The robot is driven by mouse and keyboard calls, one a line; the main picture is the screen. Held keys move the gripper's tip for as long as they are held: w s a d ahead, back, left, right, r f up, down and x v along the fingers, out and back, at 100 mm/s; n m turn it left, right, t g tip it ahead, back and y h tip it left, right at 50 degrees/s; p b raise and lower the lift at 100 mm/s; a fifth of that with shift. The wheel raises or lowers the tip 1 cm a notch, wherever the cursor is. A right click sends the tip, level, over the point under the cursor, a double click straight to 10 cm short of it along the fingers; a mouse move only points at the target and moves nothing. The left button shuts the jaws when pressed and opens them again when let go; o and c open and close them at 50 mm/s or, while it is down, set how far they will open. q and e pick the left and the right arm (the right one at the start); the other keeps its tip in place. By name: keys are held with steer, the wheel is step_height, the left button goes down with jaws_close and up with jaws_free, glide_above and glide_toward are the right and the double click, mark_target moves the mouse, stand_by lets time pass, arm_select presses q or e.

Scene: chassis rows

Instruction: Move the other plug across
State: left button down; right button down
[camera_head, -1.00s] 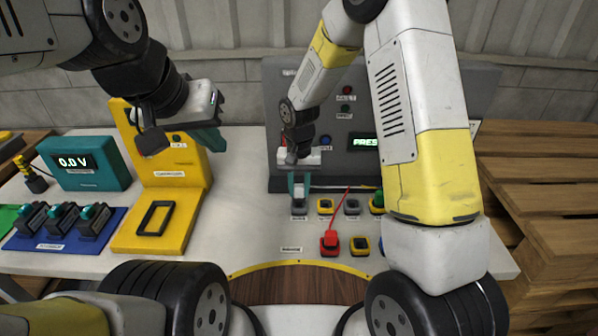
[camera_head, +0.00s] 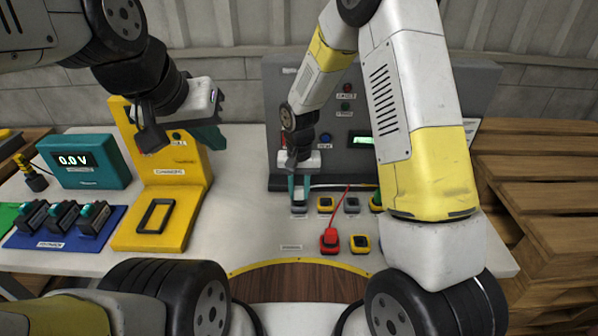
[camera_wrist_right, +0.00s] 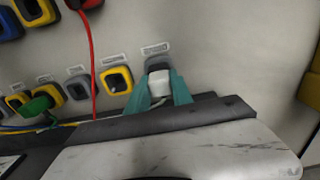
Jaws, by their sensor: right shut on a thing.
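My right gripper (camera_head: 299,190) is shut on a white plug (camera_wrist_right: 160,84) at the leftmost grey socket (camera_wrist_right: 156,62) of the back row, as the head view shows it. The plug overlaps the socket's opening; I cannot tell how deep it sits. A red plug (camera_head: 329,241) with a red cable stands in a front-row socket. A green plug (camera_wrist_right: 38,108) sits in a back-row socket, partly hidden by my right arm in the head view. My left gripper (camera_head: 182,142) is open and empty in front of the yellow stand.
The grey panel (camera_head: 290,110) with lights and a display stands behind the sockets. An empty yellow socket (camera_head: 360,244) is beside the red plug. The yellow stand (camera_head: 190,195), teal meter (camera_head: 84,163) and blue mat (camera_head: 58,243) are left. Table between stand and sockets is clear.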

steer(key=shift+f, duration=0.45)
steer(key=c, duration=1.1)
jaws_free()
steer(key=shift+o, duration=0.2)
